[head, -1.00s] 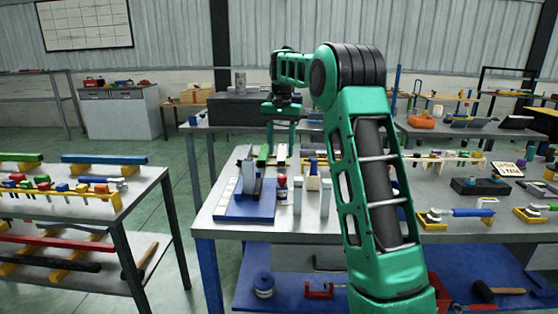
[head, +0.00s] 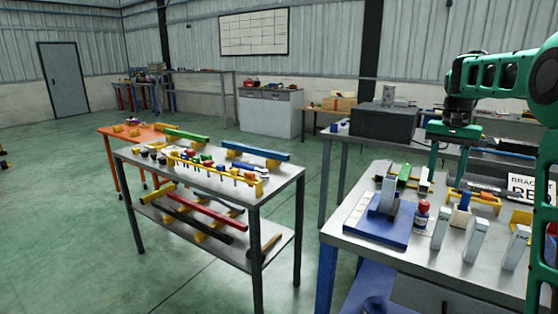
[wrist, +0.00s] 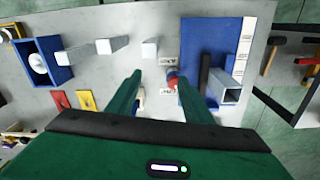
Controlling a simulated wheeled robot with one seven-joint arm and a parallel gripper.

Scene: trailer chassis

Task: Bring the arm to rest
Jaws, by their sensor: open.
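My green arm shows at the right edge of the head view, raised and bent over the workbench (head: 345,228). My gripper (head: 447,150) hangs from it, pointing down above the far part of the bench top. In the wrist view my gripper (wrist: 154,82) has its two green fingers spread apart with nothing held between them.
On the bench stand a blue plate (head: 375,232) with a metal block and several pale upright blocks (head: 476,240). A dark box (head: 385,120) sits on a bench behind. A grey rack (head: 285,180) with coloured bars stands to the left. Green floor (head: 70,220) lies open further left.

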